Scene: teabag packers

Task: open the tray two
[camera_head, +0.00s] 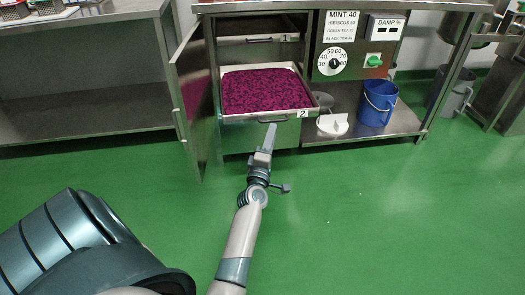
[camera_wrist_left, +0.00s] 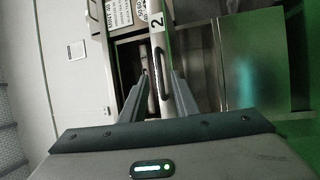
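Tray two (camera_head: 268,115), marked with a "2" label (camera_head: 303,113), is slid out of the cabinet and holds a dark magenta material (camera_head: 262,90). My left gripper (camera_head: 270,130) is just in front of the tray's front edge, near its middle. In the left wrist view, the two fingers (camera_wrist_left: 160,82) are apart. The tray's front strip with its handle (camera_wrist_left: 162,68) shows between and beyond the fingertips. Contact with the handle cannot be told. My right gripper is not in view.
Tray one (camera_head: 262,39) is shut above. An open cabinet door (camera_head: 190,95) stands left of tray two. A dial panel (camera_head: 352,50) is on the right, with a blue bucket (camera_head: 377,103) and white lid-like item (camera_head: 332,124) on the shelf below. The green floor (camera_head: 370,210) in front is clear.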

